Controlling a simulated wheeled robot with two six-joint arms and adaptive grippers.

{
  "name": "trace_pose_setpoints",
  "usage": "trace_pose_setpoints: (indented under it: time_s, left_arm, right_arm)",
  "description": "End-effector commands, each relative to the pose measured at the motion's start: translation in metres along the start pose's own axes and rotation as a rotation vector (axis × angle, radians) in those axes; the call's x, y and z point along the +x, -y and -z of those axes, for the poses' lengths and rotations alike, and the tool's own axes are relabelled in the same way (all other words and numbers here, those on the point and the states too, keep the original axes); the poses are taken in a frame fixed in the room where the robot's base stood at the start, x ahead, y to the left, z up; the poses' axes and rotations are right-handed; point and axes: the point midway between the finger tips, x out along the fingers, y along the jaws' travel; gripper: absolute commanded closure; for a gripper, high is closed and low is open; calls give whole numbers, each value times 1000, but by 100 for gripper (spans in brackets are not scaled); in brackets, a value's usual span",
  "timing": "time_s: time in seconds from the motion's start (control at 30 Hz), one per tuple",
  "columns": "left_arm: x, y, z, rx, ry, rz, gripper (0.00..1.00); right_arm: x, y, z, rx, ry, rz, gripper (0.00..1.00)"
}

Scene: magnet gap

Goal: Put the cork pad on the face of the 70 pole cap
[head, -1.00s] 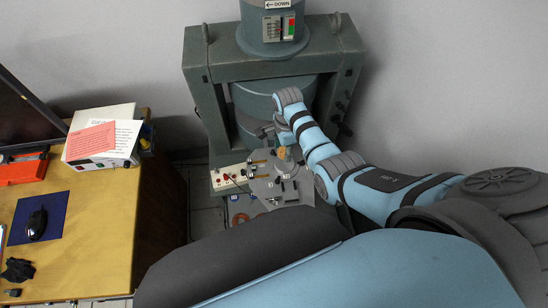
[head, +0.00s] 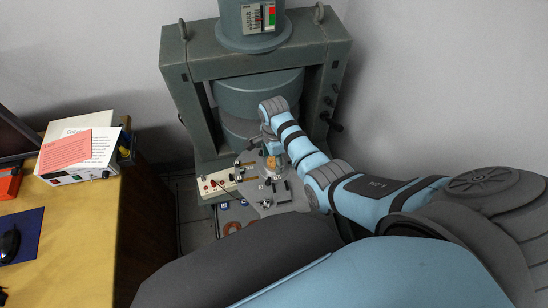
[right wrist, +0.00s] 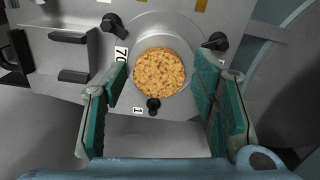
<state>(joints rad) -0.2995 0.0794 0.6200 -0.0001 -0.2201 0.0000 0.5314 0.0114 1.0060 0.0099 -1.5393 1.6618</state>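The cork pad (right wrist: 158,75) is a round, speckled tan disc, seen face-on in the right wrist view. It shows as a small orange spot in the head view (head: 272,163). A round grey metal face (right wrist: 185,35) with the label "70" (right wrist: 121,54) to its left surrounds it. I cannot tell whether the pad rests on it or is above it. My right gripper (right wrist: 160,82) is open, its teal fingers on either side of the pad with gaps between. In the head view my right gripper (head: 268,145) is small and partly hidden. My left gripper is not in view.
A large grey-green press frame (head: 185,75) stands behind. Black knobs (right wrist: 215,41) and dark bars (right wrist: 70,38) stand on the plate near the pad. A white box with red terminals (head: 217,185) is left of the plate. A wooden desk (head: 90,230) fills the left.

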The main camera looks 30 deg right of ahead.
Motion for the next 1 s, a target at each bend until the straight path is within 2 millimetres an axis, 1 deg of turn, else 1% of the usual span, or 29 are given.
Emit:
trace_pose_setpoints:
  time_s: [0.27,0.37,0.47,0.6,0.73,0.8,0.87,1.0]
  left_arm:
    - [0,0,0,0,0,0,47]
    - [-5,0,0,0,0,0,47]
    - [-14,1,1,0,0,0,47]
    - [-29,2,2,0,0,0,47]
    - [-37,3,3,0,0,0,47]
    - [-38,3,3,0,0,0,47]
    - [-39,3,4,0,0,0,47]
    - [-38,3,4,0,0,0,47]
  right_arm:
    - [-1,0,0,0,0,0,41]
    - [-9,0,0,0,0,2,41]
    - [-29,1,0,0,0,3,41]
    - [-72,1,0,0,0,5,41]
    - [-105,1,0,0,0,5,41]
    - [-117,1,0,0,0,3,41]
    - [-124,1,0,0,0,3,41]
    - [-128,0,0,0,0,0,41]
